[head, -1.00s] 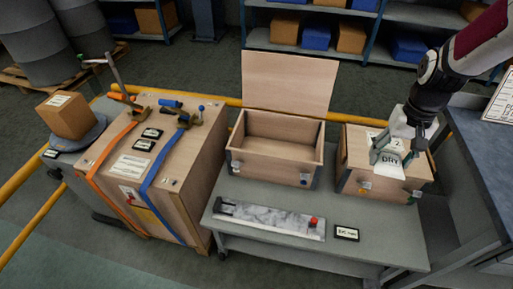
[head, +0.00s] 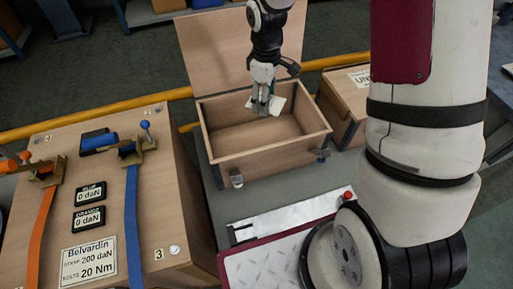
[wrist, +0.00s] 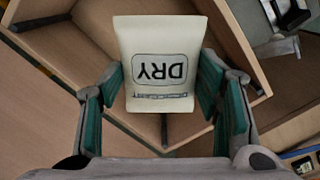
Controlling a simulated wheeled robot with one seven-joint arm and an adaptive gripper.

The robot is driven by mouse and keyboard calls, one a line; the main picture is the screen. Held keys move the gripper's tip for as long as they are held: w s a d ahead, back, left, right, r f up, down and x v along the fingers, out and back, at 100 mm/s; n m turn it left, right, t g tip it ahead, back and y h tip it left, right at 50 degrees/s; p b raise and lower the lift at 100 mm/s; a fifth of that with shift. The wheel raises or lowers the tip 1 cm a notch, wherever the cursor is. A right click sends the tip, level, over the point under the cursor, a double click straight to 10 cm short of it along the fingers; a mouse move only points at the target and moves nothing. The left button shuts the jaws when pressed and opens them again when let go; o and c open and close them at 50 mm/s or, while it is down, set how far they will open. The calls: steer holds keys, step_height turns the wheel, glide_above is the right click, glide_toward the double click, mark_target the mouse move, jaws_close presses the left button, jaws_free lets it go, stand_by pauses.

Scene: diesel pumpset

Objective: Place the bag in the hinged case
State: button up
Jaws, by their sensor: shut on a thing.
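The white bag (wrist: 160,65), marked DRY, is between the green-lined fingers of my gripper (wrist: 163,105) in the wrist view. In the head view my gripper (head: 264,100) is shut on the bag (head: 277,104), which is mostly hidden behind the fingers. The open hinged case (head: 222,148) is a wooden box on the grey table, its lid raised at the back. The gripper and bag are over the case's opening, toward its back. The head view does not clearly show how far the bag is above the case floor.
A closed wooden case (head: 345,95) stands right of the open one. A large strapped crate (head: 130,210) with blue and orange straps stands at left. My arm covers much of the right side. A pale strip (head: 285,218) lies on the table in front.

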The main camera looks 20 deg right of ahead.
mark_target(260, 145)
steer(key=w+f+n+b, duration=0.1)
steer(key=f+n+b, duration=0.1)
steer(key=f+b, duration=0.2)
steer(key=w+f+n+b, duration=0.1)
steer(key=f+n+b, duration=0.2)
steer(key=f, duration=0.8)
steer(key=f+n+b, duration=0.3)
steer(key=f+b, duration=0.2)
steer(key=f, duration=0.3)
steer(key=shift+w+a, duration=0.2)
steer(key=shift+w, duration=0.2)
steer(key=shift+f, duration=0.15)
steer(key=o, duration=1.2)
steer(key=shift+o, duration=0.2)
